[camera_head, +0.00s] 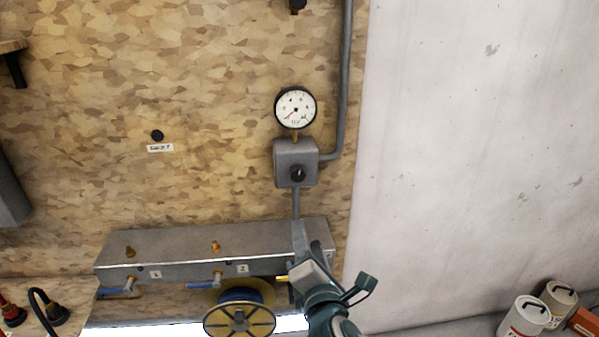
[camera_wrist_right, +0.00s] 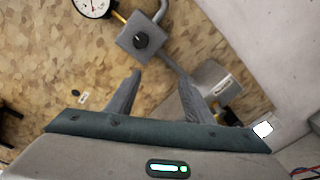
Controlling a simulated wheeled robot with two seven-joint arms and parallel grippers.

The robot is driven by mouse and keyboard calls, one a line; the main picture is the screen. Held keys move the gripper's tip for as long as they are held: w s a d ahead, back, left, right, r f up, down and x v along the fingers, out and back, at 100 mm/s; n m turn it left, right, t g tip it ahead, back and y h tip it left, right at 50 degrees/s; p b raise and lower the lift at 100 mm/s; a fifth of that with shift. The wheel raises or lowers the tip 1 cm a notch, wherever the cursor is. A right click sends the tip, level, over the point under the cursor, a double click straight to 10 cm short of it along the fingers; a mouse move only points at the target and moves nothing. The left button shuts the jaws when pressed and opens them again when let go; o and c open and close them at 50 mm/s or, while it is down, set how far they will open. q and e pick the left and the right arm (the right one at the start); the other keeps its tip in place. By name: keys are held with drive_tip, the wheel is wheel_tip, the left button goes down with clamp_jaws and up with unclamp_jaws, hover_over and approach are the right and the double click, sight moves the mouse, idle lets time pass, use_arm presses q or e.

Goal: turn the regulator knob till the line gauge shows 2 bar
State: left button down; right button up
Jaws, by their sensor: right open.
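The line gauge (camera_head: 295,108) is a round white dial with a black rim on the chipboard wall. Its needle points to the lower left, near the low end of the scale; the exact value is too small to read. Below it is a grey regulator box (camera_head: 287,150) with a black knob (camera_head: 298,174) on its front. My right gripper (camera_head: 299,228) is below the box, apart from the knob. In the wrist view the open, empty fingers (camera_wrist_right: 158,95) point toward the knob (camera_wrist_right: 141,40), and the gauge (camera_wrist_right: 93,3) is cut off at the top edge. My left gripper is not in view.
A metal manifold box (camera_head: 190,247) with blue-handled valves runs below, just left of my right gripper. A yellow reel (camera_head: 240,321) hangs under it. A grey pipe (camera_head: 345,80) runs up beside the gauge. White canisters (camera_head: 524,317) stand at the lower right.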

sight(299, 176)
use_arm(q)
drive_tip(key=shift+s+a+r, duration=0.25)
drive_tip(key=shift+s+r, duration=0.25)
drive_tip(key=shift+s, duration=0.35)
use_arm(e)
drive_tip(key=shift+n+t, duration=0.5)
drive_tip(key=r, duration=0.1)
drive_tip(key=s+r, duration=0.1)
drive_tip(key=r, duration=0.3)
drive_tip(key=shift+s+d+r, duration=0.2)
drive_tip(key=shift+s+r, duration=0.05)
drive_tip(key=shift+s, duration=0.1)
use_arm(q)
drive_tip(key=shift+p, duration=0.3)
use_arm(e)
drive_tip(key=shift+w, duration=0.15)
drive_tip(key=w+p, duration=0.2)
drive_tip(key=w, duration=0.3)
drive_tip(key=w+a+p, duration=0.1)
drive_tip(key=w, duration=0.4)
drive_tip(key=w+p, duration=0.2)
drive_tip(key=w, duration=0.3)
drive_tip(key=shift+w+a+r+p, duration=0.1)
drive_tip(key=shift+w+a+p, duration=0.15)
drive_tip(key=shift+a+p, duration=0.15)
drive_tip(key=shift+w, duration=0.8)
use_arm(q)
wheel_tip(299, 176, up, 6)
